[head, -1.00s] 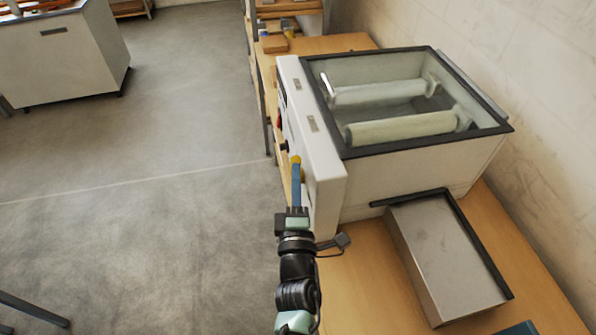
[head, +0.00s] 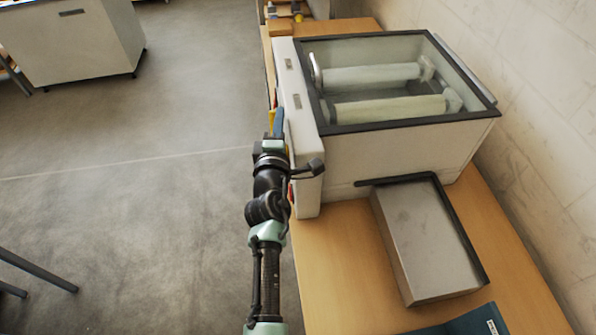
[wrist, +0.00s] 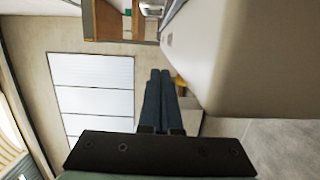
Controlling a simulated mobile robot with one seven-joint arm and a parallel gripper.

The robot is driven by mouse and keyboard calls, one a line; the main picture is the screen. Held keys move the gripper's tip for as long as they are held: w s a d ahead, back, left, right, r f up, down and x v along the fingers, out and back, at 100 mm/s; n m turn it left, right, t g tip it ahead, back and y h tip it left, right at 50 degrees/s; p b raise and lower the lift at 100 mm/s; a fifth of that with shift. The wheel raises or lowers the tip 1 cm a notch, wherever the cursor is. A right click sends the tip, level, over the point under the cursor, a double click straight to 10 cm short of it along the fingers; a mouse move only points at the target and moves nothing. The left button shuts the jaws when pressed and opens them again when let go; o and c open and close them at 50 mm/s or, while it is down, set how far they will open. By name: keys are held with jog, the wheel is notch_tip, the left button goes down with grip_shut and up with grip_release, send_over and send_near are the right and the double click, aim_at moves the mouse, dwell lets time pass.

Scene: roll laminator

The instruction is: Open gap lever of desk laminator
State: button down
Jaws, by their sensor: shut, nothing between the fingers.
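The desk laminator (head: 400,150) stands on the wooden bench, with a glass-topped housing over two pale rollers and a white side panel (head: 303,150) facing left. A small yellow part (head: 271,118) shows beside my fingers at that panel; it also shows in the wrist view (wrist: 180,82), just right of the fingertips. Whether it is the gap lever's handle, and whether my fingers touch it, I cannot tell. My gripper (head: 278,118) is shut and empty, with its blue fingers together alongside the panel; they also show in the wrist view (wrist: 158,75). Most of the panel's face is hidden.
A grey metal tray (head: 425,240) with a black edge sits in front of the laminator on the bench (head: 335,260). A blue item (head: 470,322) lies at the near end. The wall closes off the right. Open floor (head: 140,200) lies left of the bench.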

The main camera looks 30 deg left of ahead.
aim_at(270, 110)
jog(key=w+a+b, duration=0.2)
jog(key=a, duration=0.1)
jog(key=shift+w+a+f, duration=0.1)
jog(key=shift+w+f, duration=0.05)
jog(key=shift+f, duration=0.2)
jog(key=shift+w+a+f, duration=0.1)
jog(key=shift+a+f, duration=0.05)
jog(key=shift+a, duration=0.35)
jog(key=shift+d, duration=0.3)
jog(key=shift+a, duration=0.1)
